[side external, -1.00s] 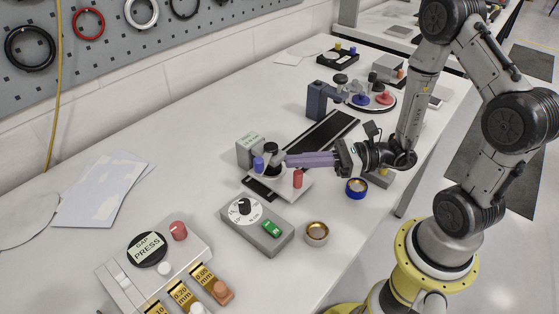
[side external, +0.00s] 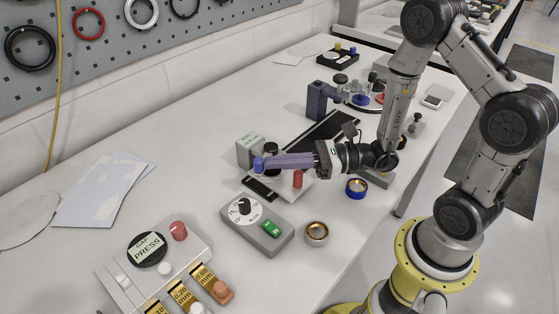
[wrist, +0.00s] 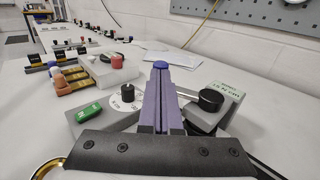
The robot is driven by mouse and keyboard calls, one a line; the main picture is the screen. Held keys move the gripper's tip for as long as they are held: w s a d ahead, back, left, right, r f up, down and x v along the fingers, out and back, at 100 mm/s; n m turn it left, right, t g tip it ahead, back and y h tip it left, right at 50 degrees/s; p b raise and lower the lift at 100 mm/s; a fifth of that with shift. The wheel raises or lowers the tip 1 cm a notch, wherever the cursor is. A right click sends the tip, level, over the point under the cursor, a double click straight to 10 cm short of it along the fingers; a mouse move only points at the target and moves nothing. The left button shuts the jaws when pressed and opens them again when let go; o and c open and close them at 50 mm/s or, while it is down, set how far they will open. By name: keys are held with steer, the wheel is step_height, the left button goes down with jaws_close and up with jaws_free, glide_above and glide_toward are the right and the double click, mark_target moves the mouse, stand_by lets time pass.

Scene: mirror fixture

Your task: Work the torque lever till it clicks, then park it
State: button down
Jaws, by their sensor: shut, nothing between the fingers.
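The torque fixture has a grey block (side external: 245,153) with a green-lettered label, a black round knob (side external: 271,149) and a pale plate with a red peg (side external: 297,178). A blue knob (side external: 258,164) stands at its left, apparently the lever's handle. My gripper (side external: 265,163) has long purple fingers shut together with nothing between them. Their tips are at the blue knob, overlapping it in the side view; contact is unclear. In the wrist view the blue knob (wrist: 160,65) shows just beyond the fingertips, with the black knob (wrist: 210,100) to their right. The fingers hide part of the fixture.
A grey box with a dial and green switch (side external: 271,229) is in front of the fixture. A brass-lined cup (side external: 316,233) and a blue ring cup (side external: 356,188) stand nearby. The gap press (side external: 150,250) is at front left.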

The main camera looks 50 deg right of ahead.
mark_target(261, 162)
steer(key=shift+w+a, duration=0.1)
steer(key=shift+a, duration=0.15)
steer(key=shift+x, duration=1.7)
steer(key=shift+w+d, duration=0.15)
steer(key=shift+w, duration=0.1)
steer(key=shift+s, duration=0.1)
